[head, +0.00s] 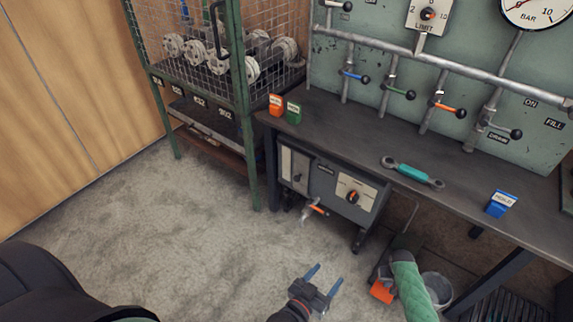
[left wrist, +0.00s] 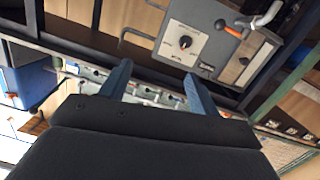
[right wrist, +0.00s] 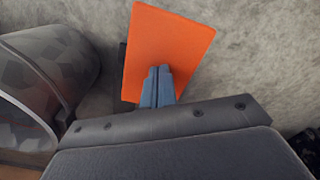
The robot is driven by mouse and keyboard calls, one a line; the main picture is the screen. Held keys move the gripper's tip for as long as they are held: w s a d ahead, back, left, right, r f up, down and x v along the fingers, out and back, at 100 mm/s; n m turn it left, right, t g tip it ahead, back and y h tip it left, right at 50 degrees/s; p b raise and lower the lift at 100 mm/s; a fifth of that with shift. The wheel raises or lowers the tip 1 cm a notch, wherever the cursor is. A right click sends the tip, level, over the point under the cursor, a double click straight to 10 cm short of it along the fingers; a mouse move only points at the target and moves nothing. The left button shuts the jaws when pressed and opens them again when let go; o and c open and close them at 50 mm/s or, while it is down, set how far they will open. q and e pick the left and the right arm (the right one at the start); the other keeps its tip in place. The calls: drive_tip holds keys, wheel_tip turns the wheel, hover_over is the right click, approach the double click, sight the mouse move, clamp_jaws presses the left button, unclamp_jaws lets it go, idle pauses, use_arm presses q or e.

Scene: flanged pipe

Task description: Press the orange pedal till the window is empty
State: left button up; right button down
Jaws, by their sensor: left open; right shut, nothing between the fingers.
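The orange pedal (head: 381,292) is on the floor at the lower right of the head view. It fills the upper middle of the right wrist view (right wrist: 168,42) as a flat, tilted plate. My right gripper (right wrist: 158,72) is shut and empty. Its blue fingertips overlap the pedal's lower part; whether they touch it I cannot tell. In the head view I cannot make out its fingers. My left gripper (head: 325,275) is open and empty above the floor, left of the pedal; its fingers also show in the left wrist view (left wrist: 158,85). I cannot surely identify the window.
A grey bucket (head: 438,288) stands right of the pedal. A wire cage rack (head: 245,130) stands at the left. The floor (head: 190,220) at left is clear.

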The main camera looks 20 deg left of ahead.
drive_tip(key=shift+s+r+p, duration=0.1)
drive_tip(key=shift+r+p, duration=0.25)
drive_tip(key=shift+p, duration=0.05)
use_arm(q)
drive_tip(key=s+a+f+g+y, duration=0.1)
drive_tip(key=s+f+g, duration=0.3)
drive_tip(key=f, duration=0.5)
drive_tip(key=s+f+g, duration=0.3)
drive_tip(key=s+f, duration=0.3)
drive_tip(key=f, duration=0.2)
use_arm(e)
drive_tip(key=shift+r+p, duration=0.45)
wheel_tip(320, 180, up, 4)
drive_tip(key=p, duration=0.3)
drive_tip(key=shift+f+p, duration=0.15)
drive_tip(key=shift+p, duration=0.25)
drive_tip(key=shift+r+p, duration=0.5)
drive_tip(key=shift+p, duration=0.05)
use_arm(q)
drive_tip(key=shift+g, duration=0.7)
drive_tip(key=s+r, duration=0.1)
drive_tip(key=s+r+p, duration=0.1)
drive_tip(key=s, duration=0.1)
drive_tip(key=shift+s+a+r, duration=0.1)
drive_tip(key=shift+s+a, duration=0.1)
drive_tip(key=shift+s, duration=0.1)
use_arm(e)
drive_tip(key=shift+r, duration=0.6)
